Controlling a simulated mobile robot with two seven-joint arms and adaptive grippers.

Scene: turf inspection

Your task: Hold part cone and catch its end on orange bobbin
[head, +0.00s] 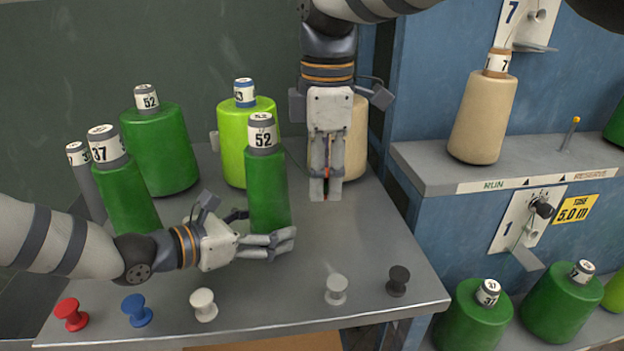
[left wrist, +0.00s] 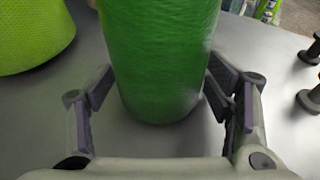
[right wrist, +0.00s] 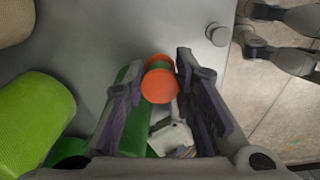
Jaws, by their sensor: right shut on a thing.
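A slim green part cone (head: 268,200) with a grey tube top labelled 52 stands upright on the grey table. My left gripper (head: 268,243) is low beside it, with its open fingers on either side. In the left wrist view the cone (left wrist: 160,60) stands between the fingers (left wrist: 160,110), with a gap at each side. My right gripper (head: 325,195) points down just right of the cone. It is shut on the orange bobbin (right wrist: 160,86), which shows between its fingers (right wrist: 160,95) in the right wrist view. In the head view the fingers mostly hide the bobbin.
Red (head: 71,314), blue (head: 137,310), white (head: 204,304), pale grey (head: 336,289) and black (head: 398,280) bobbins stand along the front edge. Behind are a slim green 37 cone (head: 127,195), a fuller green cone (head: 160,150) and a lime cone (head: 240,120). A blue machine (head: 405,230) bounds the right.

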